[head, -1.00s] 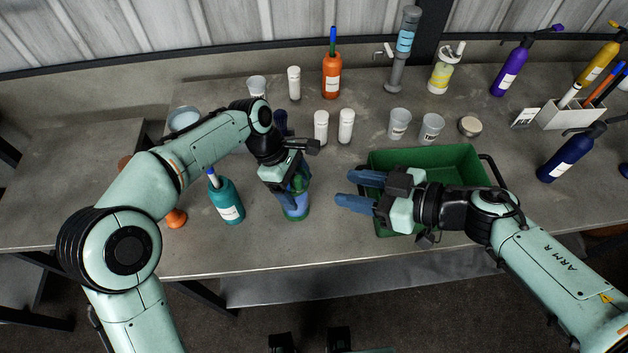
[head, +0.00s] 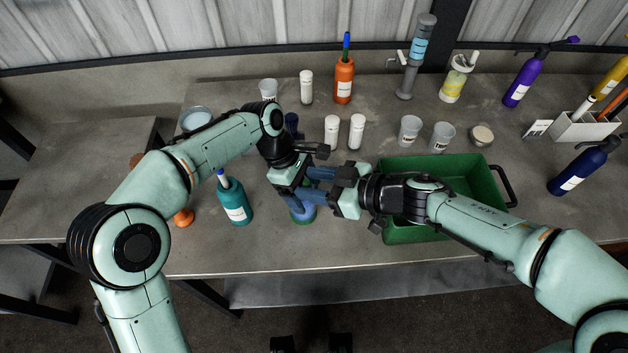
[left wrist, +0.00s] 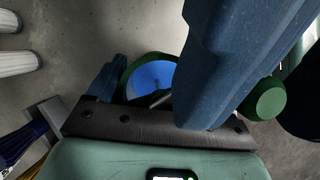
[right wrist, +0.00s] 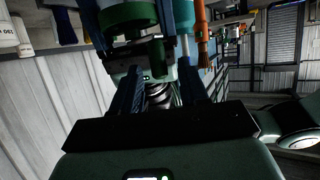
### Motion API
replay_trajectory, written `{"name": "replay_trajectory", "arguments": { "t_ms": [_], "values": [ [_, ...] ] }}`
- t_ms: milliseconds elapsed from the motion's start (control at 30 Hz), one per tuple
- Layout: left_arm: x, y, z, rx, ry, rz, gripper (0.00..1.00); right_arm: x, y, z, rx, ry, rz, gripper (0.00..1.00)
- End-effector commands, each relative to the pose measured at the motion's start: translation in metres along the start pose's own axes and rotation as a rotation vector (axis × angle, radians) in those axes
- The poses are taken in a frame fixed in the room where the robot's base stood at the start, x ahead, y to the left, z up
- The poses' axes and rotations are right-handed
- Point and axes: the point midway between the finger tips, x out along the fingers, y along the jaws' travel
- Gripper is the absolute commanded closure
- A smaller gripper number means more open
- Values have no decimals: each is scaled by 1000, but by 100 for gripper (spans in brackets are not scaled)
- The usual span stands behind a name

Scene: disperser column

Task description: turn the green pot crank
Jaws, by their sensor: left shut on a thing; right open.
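The green pot (head: 304,215), with blue showing on it, stands near the table's front edge, mostly covered by my grippers. My left gripper (head: 298,200) is shut on it from above. In the left wrist view its green rim (left wrist: 127,76) surrounds a blue inside, and a round green knob (left wrist: 268,100), apparently the crank's, sits right of the large finger. My right gripper (head: 312,185) is open beside the pot, its fingers near the left gripper. In the right wrist view the green pot (right wrist: 128,14) is above the open fingers; whether they touch the knob is unclear.
A green crate (head: 410,234) lies under and behind my right arm. A teal bottle (head: 235,204) stands left of the pot. Two white bottles (head: 331,132) (head: 356,132) stand behind my grippers. Clear cups (head: 410,130) stand farther right.

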Motion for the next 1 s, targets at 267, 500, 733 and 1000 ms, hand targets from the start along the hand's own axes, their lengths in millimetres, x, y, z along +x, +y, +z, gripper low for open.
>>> {"name": "replay_trajectory", "arguments": {
  "t_ms": [267,500,733,1000],
  "values": [
    [0,0,0,0,0,1,64,2,0,0,0,0,1,56],
    [0,0,0,0,0,1,64,2,0,0,0,0,1,100],
    [0,0,0,0,0,1,64,1,1,-1,-8,4,-14,100],
    [0,0,0,1,-1,0,64,-1,8,-1,-54,7,-127,100]
  ]
}}
